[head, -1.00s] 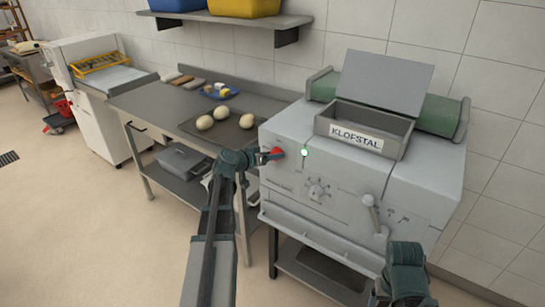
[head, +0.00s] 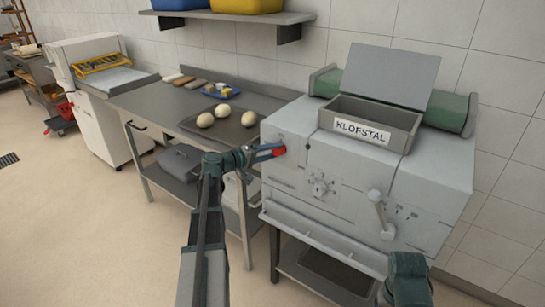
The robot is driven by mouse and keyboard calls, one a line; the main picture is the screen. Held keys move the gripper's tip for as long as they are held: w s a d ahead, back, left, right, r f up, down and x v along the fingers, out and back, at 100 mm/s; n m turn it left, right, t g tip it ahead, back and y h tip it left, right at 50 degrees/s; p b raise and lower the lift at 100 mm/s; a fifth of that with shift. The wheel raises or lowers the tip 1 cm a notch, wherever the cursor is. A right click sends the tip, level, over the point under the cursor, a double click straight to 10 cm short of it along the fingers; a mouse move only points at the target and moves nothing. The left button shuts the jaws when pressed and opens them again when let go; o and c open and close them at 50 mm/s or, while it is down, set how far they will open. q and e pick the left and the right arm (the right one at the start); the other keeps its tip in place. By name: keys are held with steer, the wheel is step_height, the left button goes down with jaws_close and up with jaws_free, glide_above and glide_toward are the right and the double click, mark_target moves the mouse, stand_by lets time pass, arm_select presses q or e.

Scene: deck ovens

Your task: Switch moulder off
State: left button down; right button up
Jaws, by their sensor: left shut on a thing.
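The moulder (head: 290,185) is a light grey machine labelled KLOFSTAL, with a grey hopper (head: 375,115) on top. A red switch knob (head: 280,150) sits at the upper left of its front. My left gripper (head: 270,152) is shut on the red knob, its fingers partly covering it. The small lamp to the right of the knob shows no green glow. Part of my right arm shows at the bottom right; its gripper fingers are not in view.
A steel table (head: 160,107) left of the moulder bears a dark tray (head: 233,134) with three dough balls and a blue plate (head: 222,93). A lever (head: 380,208) and a dial (head: 320,186) stick out from the moulder's front. Open floor lies at the left.

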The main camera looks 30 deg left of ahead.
arm_select(q)
steer(key=shift+w+a+f+n+t+h+b, duration=0.1)
steer(key=shift+n+t+h+b, duration=0.15)
steer(key=shift+n+b, duration=0.5)
steer(key=shift+w+a+n+t+h+b, duration=0.1)
steer(key=shift+n+t+h+b, duration=0.15)
steer(key=shift+n+b, duration=0.5)
steer(key=shift+n, duration=0.3)
steer(key=c, duration=0.6)
jaws_free()
steer(key=shift+o, duration=1.6)
steer(key=shift+w+d, duration=0.1)
steer(key=v, duration=1.4)
